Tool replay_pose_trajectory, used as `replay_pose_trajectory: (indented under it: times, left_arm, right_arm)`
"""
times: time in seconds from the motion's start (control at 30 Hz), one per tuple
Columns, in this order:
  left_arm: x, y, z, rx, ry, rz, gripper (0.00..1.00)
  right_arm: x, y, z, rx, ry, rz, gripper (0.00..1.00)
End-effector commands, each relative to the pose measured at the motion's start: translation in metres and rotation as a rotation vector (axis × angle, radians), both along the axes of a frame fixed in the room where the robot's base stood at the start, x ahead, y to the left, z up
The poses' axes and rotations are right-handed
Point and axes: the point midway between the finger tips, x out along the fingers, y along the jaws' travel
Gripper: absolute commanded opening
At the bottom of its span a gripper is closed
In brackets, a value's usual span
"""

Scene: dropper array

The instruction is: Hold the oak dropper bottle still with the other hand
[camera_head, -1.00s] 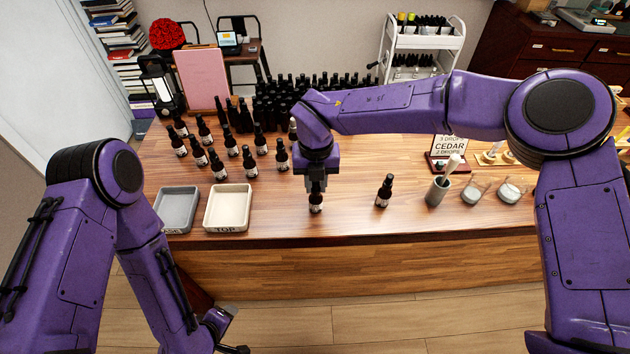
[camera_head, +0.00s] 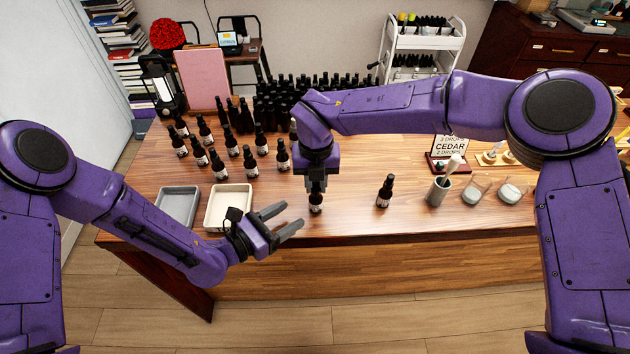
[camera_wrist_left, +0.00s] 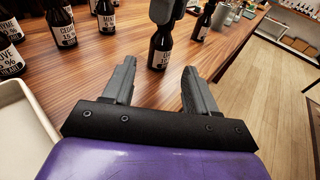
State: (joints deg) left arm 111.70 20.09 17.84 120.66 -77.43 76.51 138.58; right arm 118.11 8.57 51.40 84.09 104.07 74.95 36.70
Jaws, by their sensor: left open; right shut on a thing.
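A dark dropper bottle with a white label (camera_head: 316,205) stands upright near the table's front edge; I take it as the oak bottle, though its label is not clearly readable. My right gripper (camera_head: 316,186) comes from above and is shut on its upper part, hiding the top. My left gripper (camera_head: 293,216) is open and empty, just left of the bottle and apart from it. In the left wrist view the bottle (camera_wrist_left: 160,52) stands beyond and between the two open fingers (camera_wrist_left: 160,72), with my right gripper (camera_wrist_left: 166,12) over it.
A grey tray (camera_head: 161,221) and a cream tray (camera_head: 248,190) sit left on the wooden table (camera_head: 350,222). Several labelled bottles (camera_head: 232,145) stand behind them. Another dark bottle (camera_head: 384,192) stands to the right, near a grey cup (camera_head: 437,192). The front edge between is clear.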

Motion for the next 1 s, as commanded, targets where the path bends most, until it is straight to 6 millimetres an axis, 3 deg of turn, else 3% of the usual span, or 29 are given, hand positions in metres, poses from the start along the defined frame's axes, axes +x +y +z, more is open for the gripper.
replay_pose_trajectory:
  times: [0.4, 0.87, 1.0]
  left_arm:
    - [0.041, -0.054, -0.011, 0.001, 0.001, -0.001, 0.57]
    - [0.05, -0.065, -0.013, 0.001, 0.001, -0.001, 0.57]
    - [0.05, -0.065, -0.013, 0.001, 0.001, -0.001, 0.14]
  right_arm:
    - [0.0, 0.0, 0.0, 0.0, 0.0, 0.0, 0.0]
    - [0.0, 0.0, 0.0, 0.0, 0.0, 0.0, 0.0]
    - [0.0, 0.0, 0.0, 0.0, 0.0, 0.0, 0.0]
